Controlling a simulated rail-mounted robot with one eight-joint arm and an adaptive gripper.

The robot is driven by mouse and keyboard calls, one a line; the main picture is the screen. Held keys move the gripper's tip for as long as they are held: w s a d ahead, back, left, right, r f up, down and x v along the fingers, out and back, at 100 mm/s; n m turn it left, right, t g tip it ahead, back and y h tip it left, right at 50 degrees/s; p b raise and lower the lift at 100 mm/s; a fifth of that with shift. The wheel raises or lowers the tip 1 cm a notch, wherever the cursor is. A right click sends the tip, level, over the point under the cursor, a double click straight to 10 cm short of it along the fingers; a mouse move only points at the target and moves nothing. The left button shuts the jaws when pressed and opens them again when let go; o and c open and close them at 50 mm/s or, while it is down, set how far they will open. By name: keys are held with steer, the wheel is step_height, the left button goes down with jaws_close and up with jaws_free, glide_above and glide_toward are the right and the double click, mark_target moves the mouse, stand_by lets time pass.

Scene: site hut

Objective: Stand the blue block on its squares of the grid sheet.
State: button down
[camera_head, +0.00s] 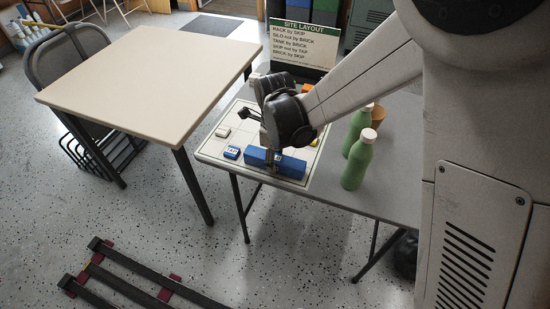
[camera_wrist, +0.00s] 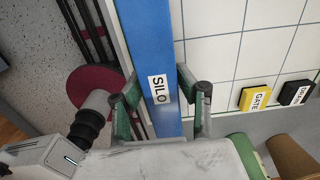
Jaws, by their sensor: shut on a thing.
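The long blue block (camera_head: 291,168) lies lengthwise along the front edge of the white grid sheet (camera_head: 222,143). In the wrist view the blue block (camera_wrist: 152,45) carries a white SILO label and runs away from me beside the sheet's squares. My gripper (camera_head: 271,158) comes down from above and is shut on the block near its middle. Its two fingers (camera_wrist: 166,98) are on either side of the block, around the label. I cannot tell whether the block touches the sheet or is just above it. My wrist hides part of the sheet.
A small blue TAP block (camera_head: 231,152) is left of the held block. A yellow GATE block (camera_wrist: 259,95) and a black block (camera_wrist: 295,92) sit on the sheet. Green bottles (camera_head: 357,160) stand right of it. A SITE LAYOUT sign (camera_head: 303,45) stands behind. A bare table (camera_head: 150,80) is at left.

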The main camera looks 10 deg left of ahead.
steer(key=shift+f, duration=0.15)
steer(key=c, duration=1.2)
jaws_free()
steer(key=shift+c, duration=0.2)
step_height(320, 180, up, 12)
steer(key=p, duration=0.2)
steer(key=s+d+r+n+t+y, duration=0.1)
steer(key=s+d+r+n+t, duration=0.1)
steer(key=d+r+n, duration=0.45)
steer(key=s+d+r+n+t, duration=0.15)
steer(key=d+r, duration=0.25)
steer(key=d, duration=0.6)
steer(key=s+d+n+t, duration=0.2)
steer(key=s+d+n, duration=0.3)
steer(key=d+n, duration=0.1)
steer(key=s+d+r+n+t+h, duration=0.1)
steer(key=s+d+n, duration=0.4)
steer(key=d, duration=0.3)
steer(key=shift+s+d+n+t, duration=0.35)
steer(key=shift+d+n, duration=0.05)
